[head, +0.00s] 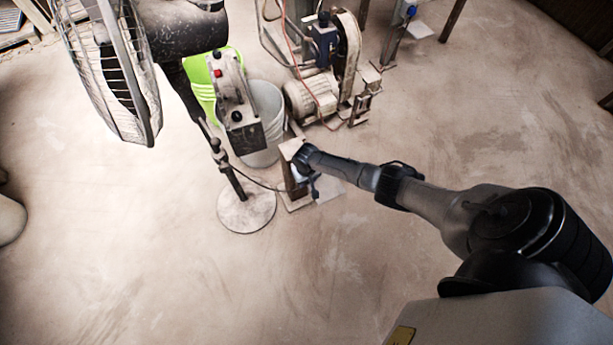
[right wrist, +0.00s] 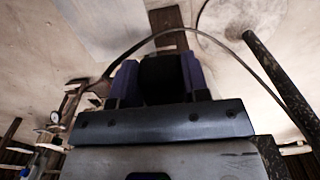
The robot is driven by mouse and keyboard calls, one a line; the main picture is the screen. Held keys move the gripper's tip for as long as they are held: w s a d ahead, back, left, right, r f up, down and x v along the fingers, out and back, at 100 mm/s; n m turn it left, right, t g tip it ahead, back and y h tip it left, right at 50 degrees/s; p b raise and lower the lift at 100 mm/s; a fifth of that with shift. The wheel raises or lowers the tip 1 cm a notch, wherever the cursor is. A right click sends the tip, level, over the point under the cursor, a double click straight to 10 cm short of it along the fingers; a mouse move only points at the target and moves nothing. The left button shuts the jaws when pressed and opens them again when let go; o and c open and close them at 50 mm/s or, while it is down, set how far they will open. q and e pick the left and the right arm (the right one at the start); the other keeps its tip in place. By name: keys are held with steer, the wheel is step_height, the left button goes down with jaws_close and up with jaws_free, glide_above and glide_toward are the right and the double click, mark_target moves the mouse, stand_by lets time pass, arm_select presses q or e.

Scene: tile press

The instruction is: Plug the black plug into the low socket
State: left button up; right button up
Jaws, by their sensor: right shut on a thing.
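My right gripper (head: 308,184) is low beside a short post (head: 291,181) with a flat base plate on the floor. In the right wrist view its two fingers (right wrist: 160,80) are shut on the black plug (right wrist: 161,77), a dark block between them. A dark cable (right wrist: 215,40) arches above the fingers there; a thin cable (head: 262,183) also runs from the fan stand towards the post in the head view. The post shows as a brown upright (right wrist: 168,22) beyond the plug. The low socket's face is hidden, so I cannot tell whether the plug touches it. My left gripper is not in view.
A large fan (head: 113,70) stands left, with a control box (head: 236,108) and round base (head: 246,207). Green (head: 203,95) and grey-white (head: 268,107) buckets stand behind it. A motor (head: 311,97) with a belt wheel is behind the post. The front floor is clear.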

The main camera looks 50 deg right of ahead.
steer(key=shift+w+d+b, duration=0.2)
steer(key=shift+w+b, duration=0.1)
steer(key=shift+w, duration=0.05)
stand_by(0.3)
steer(key=shift+s+a+r+p, duration=0.1)
steer(key=shift+s+p, duration=0.05)
steer(key=shift+p, duration=0.2)
steer(key=s+p, duration=0.1)
steer(key=s+a+p, duration=0.1)
steer(key=s+p, duration=0.1)
steer(key=s+a+p, duration=0.1)
steer(key=s+p, duration=0.1)
steer(key=shift+s+a, duration=0.1)
steer(key=shift+a, duration=0.1)
stand_by(0.7)
stand_by(0.4)
